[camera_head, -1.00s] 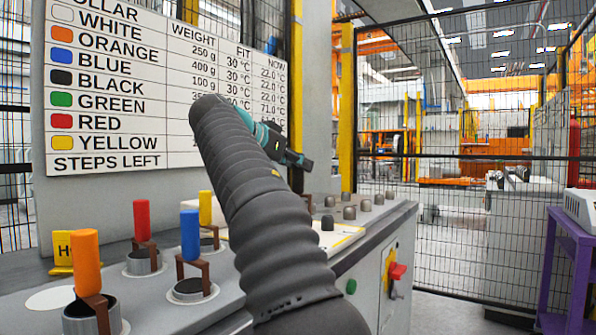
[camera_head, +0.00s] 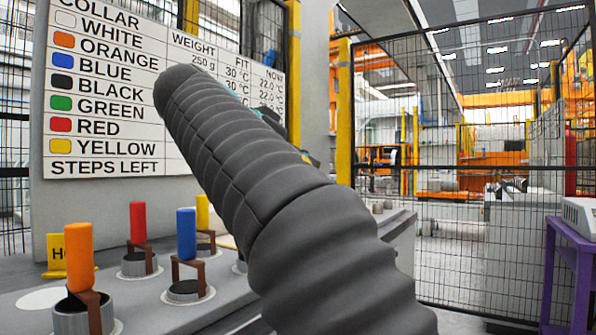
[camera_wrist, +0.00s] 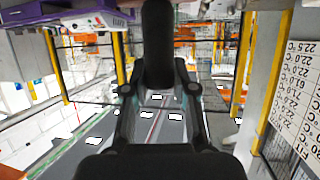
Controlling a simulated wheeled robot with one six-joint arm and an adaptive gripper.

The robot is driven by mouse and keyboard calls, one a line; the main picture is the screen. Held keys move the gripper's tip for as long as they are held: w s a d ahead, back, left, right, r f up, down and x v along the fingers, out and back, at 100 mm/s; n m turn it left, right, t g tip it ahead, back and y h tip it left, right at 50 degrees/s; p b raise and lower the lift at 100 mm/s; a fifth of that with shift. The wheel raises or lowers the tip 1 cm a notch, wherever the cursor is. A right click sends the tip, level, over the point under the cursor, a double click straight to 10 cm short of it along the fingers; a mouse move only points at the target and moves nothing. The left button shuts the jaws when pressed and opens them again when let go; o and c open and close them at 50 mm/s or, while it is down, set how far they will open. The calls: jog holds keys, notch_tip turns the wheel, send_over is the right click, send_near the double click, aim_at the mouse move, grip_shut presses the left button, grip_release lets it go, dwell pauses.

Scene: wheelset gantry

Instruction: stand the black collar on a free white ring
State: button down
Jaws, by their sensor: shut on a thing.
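In the wrist view my gripper (camera_wrist: 157,88) is shut on the black upright handle of the black collar (camera_wrist: 158,45). The handle runs out of the top of the picture, and the rest of the collar does not show. In the head view my dark arm hides the gripper and the black collar. A bare white ring (camera_head: 40,300) lies flat on the bench at the left. The orange (camera_head: 79,258), red (camera_head: 138,222), blue (camera_head: 187,234) and yellow (camera_head: 203,212) handled collars stand upright on the bench.
A panel with a collar table (camera_head: 110,100) stands behind the bench. A yellow sign (camera_head: 60,255) stands behind the orange handle. A mesh fence (camera_head: 470,200) and a purple stand (camera_head: 570,260) are at the right. My arm covers the bench's right part.

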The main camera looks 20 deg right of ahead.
jog(key=s+a+r+p, duration=0.1)
jog(key=s+r+p, duration=0.3)
jog(key=r, duration=0.1)
jog(key=shift+a, duration=0.2)
dwell(0.9)
jog(key=shift+d, duration=0.15)
dwell(0.9)
